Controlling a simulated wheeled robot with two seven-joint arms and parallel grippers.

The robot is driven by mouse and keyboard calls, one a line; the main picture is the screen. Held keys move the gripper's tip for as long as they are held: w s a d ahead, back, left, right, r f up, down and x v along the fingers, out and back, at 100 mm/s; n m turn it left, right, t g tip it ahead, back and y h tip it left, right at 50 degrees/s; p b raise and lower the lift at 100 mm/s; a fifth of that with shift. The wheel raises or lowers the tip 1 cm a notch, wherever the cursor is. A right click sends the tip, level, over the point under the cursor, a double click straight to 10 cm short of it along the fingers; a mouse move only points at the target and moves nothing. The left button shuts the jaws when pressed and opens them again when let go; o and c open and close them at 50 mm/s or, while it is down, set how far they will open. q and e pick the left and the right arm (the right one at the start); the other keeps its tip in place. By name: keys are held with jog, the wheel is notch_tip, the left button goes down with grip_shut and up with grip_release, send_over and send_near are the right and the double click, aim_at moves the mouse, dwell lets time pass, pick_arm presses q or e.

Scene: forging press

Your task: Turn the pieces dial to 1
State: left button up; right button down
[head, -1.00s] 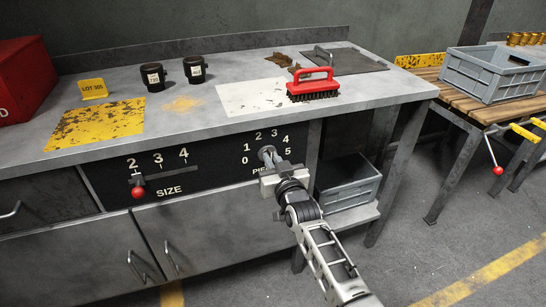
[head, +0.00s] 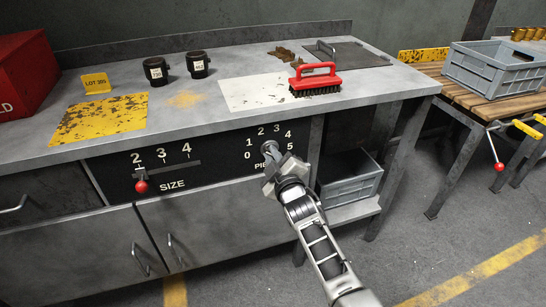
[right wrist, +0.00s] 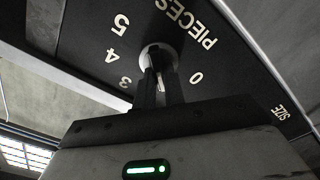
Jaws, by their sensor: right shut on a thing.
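The pieces dial (head: 268,146) is a round grey knob on the black front panel of the bench, ringed by the numbers 0 to 5. My right gripper (head: 271,155) is at the dial and shut on it. In the right wrist view the fingers (right wrist: 158,85) close on the dial (right wrist: 157,56), with PIECES, 0, 3, 4 and 5 visible around it. The gripper body looks rolled. The dial's pointer is hidden by the gripper, so its setting cannot be read. My left gripper is not in view.
Left of the dial is the size slider with a red knob (head: 141,186), near 2. A red brush (head: 315,80), two black cups and a yellow LOT sign (head: 96,83) stand on the bench top. A grey crate (head: 350,180) sits on a shelf right of the panel.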

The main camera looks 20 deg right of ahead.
jog(key=shift+f+n, duration=0.2)
jog(key=shift+n, duration=0.7)
jog(key=c, duration=1.5)
grip_release()
jog(key=shift+c, duration=0.2)
jog(key=shift+o, duration=0.3)
jog(key=shift+r, duration=0.1)
